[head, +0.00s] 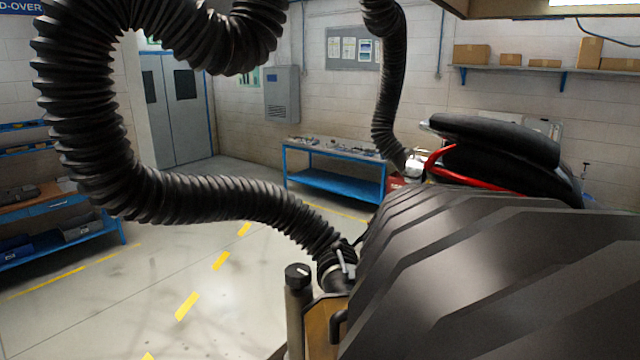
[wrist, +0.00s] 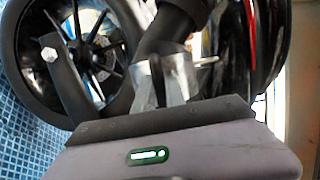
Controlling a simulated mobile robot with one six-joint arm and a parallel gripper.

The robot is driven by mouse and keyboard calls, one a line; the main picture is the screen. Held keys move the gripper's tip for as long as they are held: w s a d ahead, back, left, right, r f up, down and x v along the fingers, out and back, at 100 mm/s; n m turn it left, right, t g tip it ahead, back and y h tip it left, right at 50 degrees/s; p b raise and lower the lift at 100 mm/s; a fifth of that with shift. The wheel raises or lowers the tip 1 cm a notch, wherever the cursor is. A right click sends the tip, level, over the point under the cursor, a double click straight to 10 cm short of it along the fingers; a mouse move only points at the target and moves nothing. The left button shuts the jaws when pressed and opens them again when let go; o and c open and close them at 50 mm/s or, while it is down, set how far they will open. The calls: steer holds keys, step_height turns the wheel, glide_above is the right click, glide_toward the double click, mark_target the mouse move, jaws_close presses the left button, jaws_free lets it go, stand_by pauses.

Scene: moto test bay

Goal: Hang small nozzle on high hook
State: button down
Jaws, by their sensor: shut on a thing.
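In the wrist view my gripper (wrist: 175,80) shows grey metal jaws shut on a dark part with a thin metal pin at its right; this appears to be the small nozzle (wrist: 188,50), mostly hidden by the jaws. In the head view a thick black ribbed hose (head: 190,198) hangs in a big loop from above. It runs down to a dark end fitting with a light ring and small metal handle (head: 345,262) near the middle. I cannot make out my gripper there. The high hook cannot be made out in either view.
A second ribbed hose (head: 390,85) hangs behind, down to a silver fitting (head: 413,164) by a red and black motorcycle (head: 495,145). A blue workbench (head: 335,182) stands at the back. A wheel (wrist: 85,55) is close to my gripper. Floor at left centre is clear.

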steer(key=shift+w+a+r+p, duration=0.1)
steer(key=shift+w+a+p, duration=0.05)
steer(key=shift+w+a, duration=0.8)
steer(key=shift+w+a+r+p, duration=0.15)
steer(key=shift+w+a, duration=0.55)
steer(key=shift+a, duration=0.45)
steer(key=shift+a, duration=0.1)
